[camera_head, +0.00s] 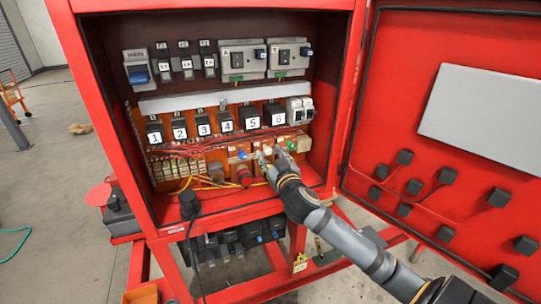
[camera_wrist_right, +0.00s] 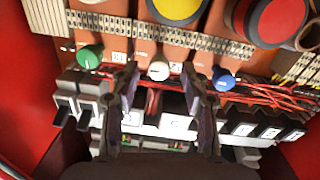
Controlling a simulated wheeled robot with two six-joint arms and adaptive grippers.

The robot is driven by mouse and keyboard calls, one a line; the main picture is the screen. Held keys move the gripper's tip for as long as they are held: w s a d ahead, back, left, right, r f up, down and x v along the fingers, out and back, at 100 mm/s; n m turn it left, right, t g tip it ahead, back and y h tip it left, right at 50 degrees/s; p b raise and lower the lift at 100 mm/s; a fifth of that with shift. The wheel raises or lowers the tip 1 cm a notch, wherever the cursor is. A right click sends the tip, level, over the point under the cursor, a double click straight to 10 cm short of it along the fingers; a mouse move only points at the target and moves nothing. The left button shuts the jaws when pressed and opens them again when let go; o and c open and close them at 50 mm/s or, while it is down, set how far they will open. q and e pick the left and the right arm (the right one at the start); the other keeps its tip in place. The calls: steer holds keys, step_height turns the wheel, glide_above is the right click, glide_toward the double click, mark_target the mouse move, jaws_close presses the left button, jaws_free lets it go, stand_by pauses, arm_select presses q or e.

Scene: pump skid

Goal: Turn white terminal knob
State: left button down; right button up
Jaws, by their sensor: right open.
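The white terminal knob (camera_wrist_right: 158,70) shows in the right wrist view on the orange-brown panel, between a green knob (camera_wrist_right: 90,57) and a blue knob (camera_wrist_right: 223,79). In the head view the white knob (camera_head: 267,149) is small and partly covered by my right gripper (camera_head: 270,157). My right gripper (camera_wrist_right: 161,78) is open, with one finger on each side of the white knob in the wrist view. I see a gap between the knob and each finger; I cannot tell how deep the fingertips reach. My left gripper is not in view.
The red cabinet (camera_head: 95,110) surrounds the panel, with its door (camera_head: 400,60) open at the right. Red wires (camera_wrist_right: 270,95) run close to the knobs. Numbered black blocks (camera_head: 203,123) stand above the knob row in the head view. A red button (camera_head: 244,172) sits below it.

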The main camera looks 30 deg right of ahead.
steer(key=shift+c, duration=0.2)
jaws_close()
steer(key=shift+n, duration=0.4)
steer(key=n+p, duration=0.1)
steer(key=n, duration=0.2)
steer(key=shift+n, duration=0.4)
steer(key=n+p, duration=0.1)
steer(key=n, duration=0.3)
steer(key=shift+n, duration=0.4)
steer(key=n+p, duration=0.1)
steer(key=n, duration=0.3)
steer(key=shift+p, duration=0.3)
steer(key=shift+f+n+p, duration=0.1)
steer(key=shift+n+p, duration=0.6)
steer(key=shift+n, duration=1.6)
